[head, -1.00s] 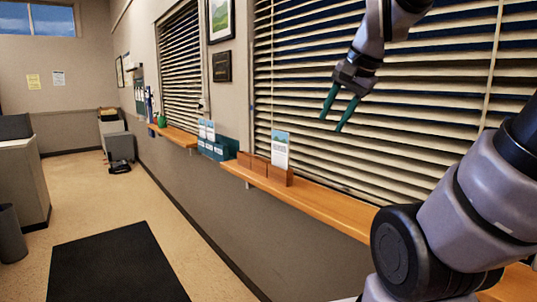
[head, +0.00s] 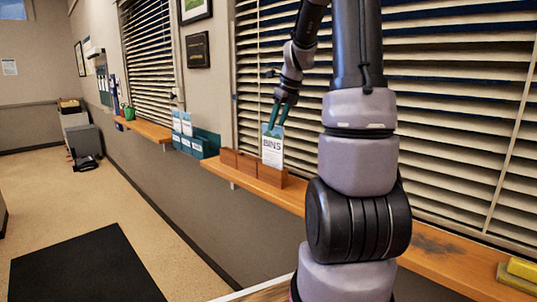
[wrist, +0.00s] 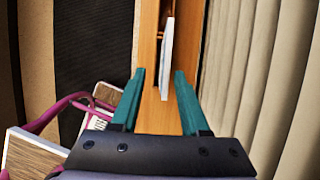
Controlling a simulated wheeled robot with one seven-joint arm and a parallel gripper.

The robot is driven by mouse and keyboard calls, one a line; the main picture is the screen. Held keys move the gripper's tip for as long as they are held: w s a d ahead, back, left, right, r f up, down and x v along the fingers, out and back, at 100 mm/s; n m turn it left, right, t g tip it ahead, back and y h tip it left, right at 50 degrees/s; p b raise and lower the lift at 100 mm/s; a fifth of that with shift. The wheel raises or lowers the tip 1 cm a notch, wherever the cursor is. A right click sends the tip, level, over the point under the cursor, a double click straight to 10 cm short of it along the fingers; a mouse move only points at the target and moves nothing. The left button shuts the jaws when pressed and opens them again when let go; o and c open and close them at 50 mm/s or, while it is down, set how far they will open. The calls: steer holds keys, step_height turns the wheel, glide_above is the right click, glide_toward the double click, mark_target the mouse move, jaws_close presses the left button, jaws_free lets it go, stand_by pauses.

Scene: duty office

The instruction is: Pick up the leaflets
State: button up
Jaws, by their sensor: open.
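The leaflets (head: 272,150), a thin upright stack with a blue top and the word BINS, stand in the right end of a brown wooden holder (head: 245,166) on the window ledge. My gripper (head: 278,118) is just above their top edge, pointing down. In the wrist view the leaflets (wrist: 167,58) show edge-on as a narrow white strip, between and slightly beyond the teal fingertips of my open gripper (wrist: 160,76). There is a gap on both sides, and I see no contact.
The wooden ledge (head: 430,250) runs along the wall under the blinds (head: 455,130). A teal rack (head: 205,143) with other leaflets (head: 182,124) is further left. A yellow object (head: 521,268) lies at the right end. A dark mat (head: 85,268) covers the floor at left.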

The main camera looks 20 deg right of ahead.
mark_target(272, 138)
steer(key=shift+x, duration=1.25)
steer(key=x, duration=0.3)
steer(key=shift+w+d+f, duration=0.25)
steer(key=shift+w+d, duration=0.05)
steer(key=shift+w+a+f, duration=0.1)
steer(key=shift+w+f, duration=0.1)
steer(key=shift+f, duration=0.35)
jaws_close()
